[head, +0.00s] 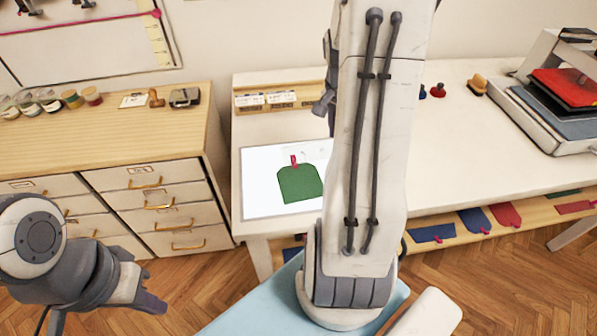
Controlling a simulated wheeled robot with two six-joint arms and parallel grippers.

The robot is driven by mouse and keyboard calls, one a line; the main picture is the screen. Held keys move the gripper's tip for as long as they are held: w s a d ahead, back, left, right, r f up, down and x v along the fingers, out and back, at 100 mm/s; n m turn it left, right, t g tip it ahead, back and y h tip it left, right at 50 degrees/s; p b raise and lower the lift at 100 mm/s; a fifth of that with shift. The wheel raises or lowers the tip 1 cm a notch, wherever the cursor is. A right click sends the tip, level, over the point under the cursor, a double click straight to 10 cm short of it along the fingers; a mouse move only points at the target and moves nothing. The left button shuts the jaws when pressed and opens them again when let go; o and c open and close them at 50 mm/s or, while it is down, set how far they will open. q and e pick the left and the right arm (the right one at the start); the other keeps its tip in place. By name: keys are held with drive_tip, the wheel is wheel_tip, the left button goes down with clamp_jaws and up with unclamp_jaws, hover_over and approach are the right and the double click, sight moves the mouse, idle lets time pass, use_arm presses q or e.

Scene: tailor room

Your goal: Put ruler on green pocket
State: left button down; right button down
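The green pocket (300,184) lies flat on a white sheet (262,205) on the white table, left of my upright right arm. A small red tag (294,161) sits at its top edge. I cannot make out a loose ruler; my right arm hides part of the table. My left gripper (150,302) is low at the left, in front of the drawers and far from the pocket; its finger gap is not clear. Only a grey bit that may be my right gripper (324,103) shows behind the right arm, above the table.
A wooden drawer cabinet (110,135) with jars and stamps stands at the left. A heat press (560,95) with a red pad is at the far right. Coloured pockets (476,220) lie on a shelf under the table. The table right of my arm is mostly clear.

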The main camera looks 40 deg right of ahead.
sight(297, 151)
drive_tip(key=w+a+f, duration=0.1)
drive_tip(key=a+f, duration=0.1)
drive_tip(key=a, duration=0.1)
drive_tip(key=w+a+f, duration=0.2)
drive_tip(key=a, duration=0.1)
drive_tip(key=w+a+f+p, duration=0.1)
drive_tip(key=a+f, duration=0.1)
drive_tip(key=a, duration=0.1)
drive_tip(key=shift+w+a+f, duration=0.1)
drive_tip(key=shift+w+f, duration=0.05)
drive_tip(key=shift+w, duration=0.2)
drive_tip(key=shift+f, duration=2)
drive_tip(key=shift+f+b, duration=0.3)
drive_tip(key=shift+f, duration=0.05)
drive_tip(key=c, duration=0.5)
unclamp_jaws()
drive_tip(key=shift+r, duration=0.15)
drive_tip(key=shift+c, duration=0.2)
